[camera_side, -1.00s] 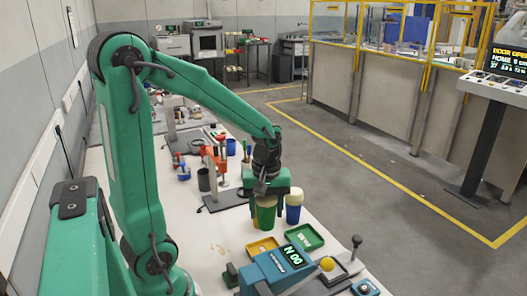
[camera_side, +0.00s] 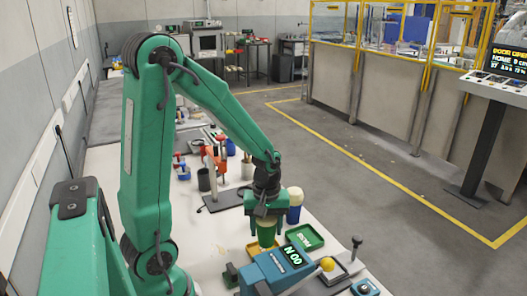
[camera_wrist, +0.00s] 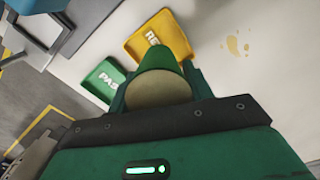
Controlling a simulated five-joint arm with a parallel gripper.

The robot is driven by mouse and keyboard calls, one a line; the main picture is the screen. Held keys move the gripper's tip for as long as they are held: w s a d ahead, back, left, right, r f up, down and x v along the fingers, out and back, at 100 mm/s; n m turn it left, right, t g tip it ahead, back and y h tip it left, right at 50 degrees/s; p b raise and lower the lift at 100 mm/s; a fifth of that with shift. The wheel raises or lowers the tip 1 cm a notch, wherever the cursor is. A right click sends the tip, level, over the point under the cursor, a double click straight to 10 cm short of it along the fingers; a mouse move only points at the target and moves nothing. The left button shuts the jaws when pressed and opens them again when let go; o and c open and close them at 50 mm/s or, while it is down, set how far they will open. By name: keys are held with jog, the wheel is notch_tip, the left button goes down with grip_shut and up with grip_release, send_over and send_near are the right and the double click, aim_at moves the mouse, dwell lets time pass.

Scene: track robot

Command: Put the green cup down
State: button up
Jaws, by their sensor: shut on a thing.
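My gripper (camera_side: 265,224) is shut on the green cup (camera_side: 267,236), with a finger on each side of it. The cup looks upright. In the wrist view, the cup (camera_wrist: 163,62) shows its tan round top close to the camera. It overlaps the yellow tray (camera_wrist: 135,43), which has lettering starting "RE". In the side view, the cup covers part of the yellow tray (camera_side: 254,246); I cannot tell whether its base touches anything. A green tray (camera_side: 316,243) lies just right of the cup, and its lettering starts "PAS" in the wrist view (camera_wrist: 92,80).
A blue cup with a pale top (camera_side: 295,215) stands close behind and right of my gripper. A blue device with a display (camera_side: 272,270) and a lever unit (camera_side: 345,270) stand in front. Dark and pale containers (camera_side: 204,180) are farther back.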

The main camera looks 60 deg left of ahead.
aim_at(266, 238)
jog(key=shift+f, duration=2)
jog(key=shift+f, duration=0.1)
jog(key=o, duration=1.1)
jog(key=shift+r, duration=6.15)
